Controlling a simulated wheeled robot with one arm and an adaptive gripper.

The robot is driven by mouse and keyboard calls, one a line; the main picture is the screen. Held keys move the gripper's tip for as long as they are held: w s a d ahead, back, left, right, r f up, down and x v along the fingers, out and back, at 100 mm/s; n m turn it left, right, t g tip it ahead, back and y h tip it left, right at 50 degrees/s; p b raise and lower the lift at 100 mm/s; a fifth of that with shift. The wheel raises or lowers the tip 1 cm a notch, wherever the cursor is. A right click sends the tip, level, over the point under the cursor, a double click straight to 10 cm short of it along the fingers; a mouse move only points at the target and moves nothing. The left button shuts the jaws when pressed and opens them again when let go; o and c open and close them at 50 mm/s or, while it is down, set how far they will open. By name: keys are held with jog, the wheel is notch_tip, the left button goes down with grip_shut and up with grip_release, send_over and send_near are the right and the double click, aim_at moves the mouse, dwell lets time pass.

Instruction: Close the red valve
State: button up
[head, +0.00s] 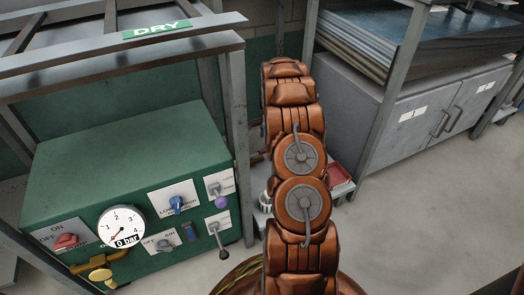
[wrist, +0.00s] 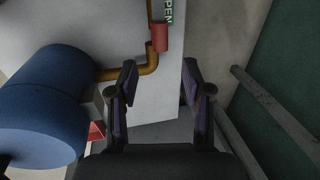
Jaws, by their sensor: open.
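In the wrist view, a red cylindrical piece (wrist: 160,38) sits on a brass pipe or rod that bends at an elbow (wrist: 148,64). It is in front of a pale panel (wrist: 105,28), beside a green label reading "PEN" (wrist: 168,12), partly cut off. I take the red piece for part of the red valve, but its full shape is out of view. My gripper (wrist: 158,84) is open and empty, its two fingers apart below the red piece. In the head view my gripper is hidden behind my arm.
A blue cylinder (wrist: 45,105) is close on the left. A metal bar (wrist: 275,112) runs along the right. In the head view, a green control box (head: 120,165) with a red knob (head: 66,242) stands left, grey cabinets (head: 425,120) right. Floor at lower right is clear.

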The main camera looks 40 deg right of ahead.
aim_at(258, 153)
jog(key=f+b, duration=0.1)
jog(key=f, duration=0.1)
jog(key=w+f+b, duration=0.1)
jog(key=f, duration=0.2)
jog(key=f+b, duration=0.1)
jog(key=f, duration=0.1)
jog(key=shift+w+d+f, duration=0.2)
jog(key=shift+d+f, duration=0.05)
grip_shut()
dwell(0.5)
